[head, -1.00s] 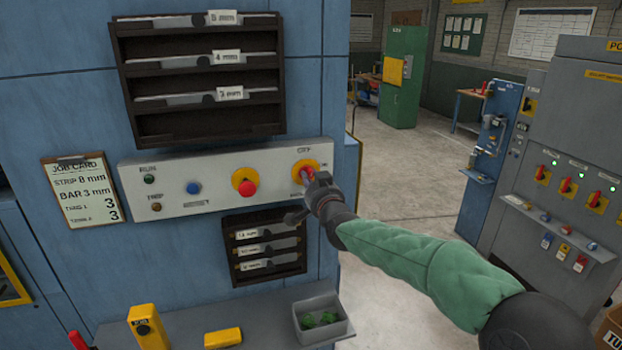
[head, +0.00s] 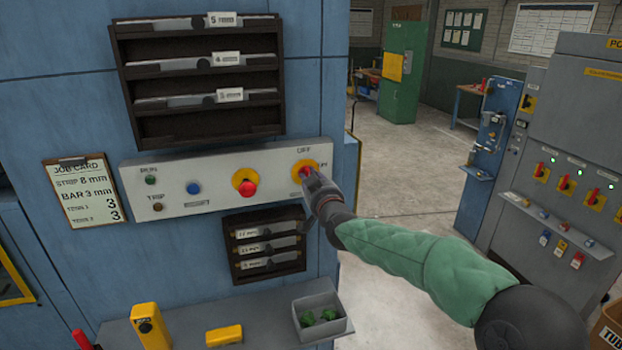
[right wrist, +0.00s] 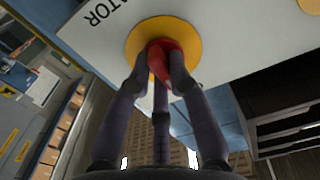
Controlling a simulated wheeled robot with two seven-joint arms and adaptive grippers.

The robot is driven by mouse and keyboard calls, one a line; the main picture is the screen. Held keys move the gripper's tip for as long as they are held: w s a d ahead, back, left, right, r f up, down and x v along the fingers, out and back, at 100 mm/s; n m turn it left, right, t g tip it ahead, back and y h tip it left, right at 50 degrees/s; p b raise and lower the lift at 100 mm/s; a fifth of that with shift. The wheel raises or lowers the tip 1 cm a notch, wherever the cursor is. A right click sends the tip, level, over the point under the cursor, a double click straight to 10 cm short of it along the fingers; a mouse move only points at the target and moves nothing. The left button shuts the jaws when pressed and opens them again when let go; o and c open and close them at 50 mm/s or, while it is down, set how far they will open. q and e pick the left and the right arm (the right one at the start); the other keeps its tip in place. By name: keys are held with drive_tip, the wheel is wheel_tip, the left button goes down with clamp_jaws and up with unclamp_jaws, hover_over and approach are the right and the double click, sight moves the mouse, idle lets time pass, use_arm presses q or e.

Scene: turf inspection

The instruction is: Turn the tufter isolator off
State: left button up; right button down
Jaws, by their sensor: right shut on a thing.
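The isolator is a red handle on a round yellow plate (head: 298,172) at the right end of the pale control panel, under the word OFF. My right gripper (head: 313,178) is at the handle and partly covers it. In the right wrist view, the dark fingers (right wrist: 160,82) are shut around the red handle (right wrist: 160,56), in front of the yellow disc (right wrist: 138,38). The handle's exact angle is hard to tell. My left gripper is not in view.
The control panel (head: 218,182) also has a red push-button (head: 248,188), a blue button (head: 193,188) and RUN and TRIP lamps. Bar racks sit above (head: 150,128) and below it. A shelf (head: 180,322) below holds a grey bin (head: 322,304). Open floor lies to the right.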

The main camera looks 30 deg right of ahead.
drive_tip(key=shift+f, duration=0.15)
drive_tip(key=c, duration=1.1)
unclamp_jaws()
drive_tip(key=shift+c, duration=0.2)
drive_tip(key=v, duration=1.2)
